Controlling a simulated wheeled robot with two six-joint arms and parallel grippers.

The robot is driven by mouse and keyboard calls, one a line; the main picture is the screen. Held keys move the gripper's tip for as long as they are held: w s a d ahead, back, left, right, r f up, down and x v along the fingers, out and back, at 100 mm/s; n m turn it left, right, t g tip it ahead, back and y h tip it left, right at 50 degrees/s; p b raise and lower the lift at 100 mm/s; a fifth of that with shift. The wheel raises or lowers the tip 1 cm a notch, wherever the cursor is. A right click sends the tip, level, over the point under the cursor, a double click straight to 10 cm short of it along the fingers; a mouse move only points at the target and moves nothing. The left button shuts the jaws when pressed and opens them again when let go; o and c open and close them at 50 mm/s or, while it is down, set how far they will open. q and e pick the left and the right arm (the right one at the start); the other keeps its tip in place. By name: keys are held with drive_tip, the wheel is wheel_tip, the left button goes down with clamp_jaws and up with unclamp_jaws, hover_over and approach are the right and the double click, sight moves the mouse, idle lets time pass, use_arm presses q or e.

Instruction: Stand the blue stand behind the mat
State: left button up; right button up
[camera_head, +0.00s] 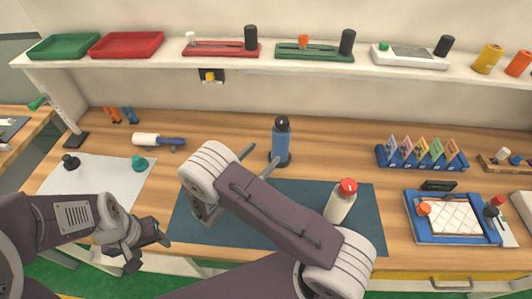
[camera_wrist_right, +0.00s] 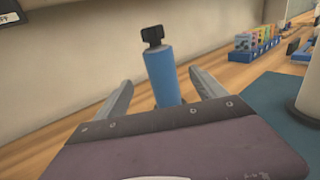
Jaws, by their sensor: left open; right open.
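The blue stand (camera_head: 282,143), a blue cylinder with a black top, stands upright on the wooden table just behind the dark teal mat (camera_head: 352,240). My right gripper (camera_head: 260,160) is open at the stand's left, above the mat's back edge. In the right wrist view the stand (camera_wrist_right: 162,76) shows between the two spread fingers (camera_wrist_right: 160,88), with its lower end hidden by the gripper. Whether a finger touches it I cannot tell. My left gripper (camera_head: 150,252) is open and empty left of the mat, over the table's front. My right arm hides part of the mat.
A white bottle with a red cap (camera_head: 341,203) stands on the mat's right part. A blue-handled roller (camera_head: 160,141) lies left of the stand. A blue rack of cards (camera_head: 422,155) and a blue tray (camera_head: 412,230) are at right. A shelf (camera_head: 270,60) runs above.

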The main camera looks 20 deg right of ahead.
drive_tip(key=s+d+f+m+g+y, duration=0.1)
drive_tip(key=s+d+m+g+y, duration=0.25)
drive_tip(key=s+m+g, duration=0.35)
drive_tip(key=s+d+m+g+y, duration=0.3)
drive_tip(key=s+d+m+g, duration=0.15)
drive_tip(key=s, duration=0.45)
drive_tip(key=s+a+r+m+t+y, duration=0.1)
drive_tip(key=a+m+t+y, duration=0.2)
drive_tip(key=a+m+y, duration=0.6)
drive_tip(key=m, duration=0.4)
drive_tip(key=shift+s+r, duration=0.25)
drive_tip(key=shift+r, duration=0.05)
drive_tip(key=shift+s+d, duration=0.1)
drive_tip(key=shift+d, duration=0.05)
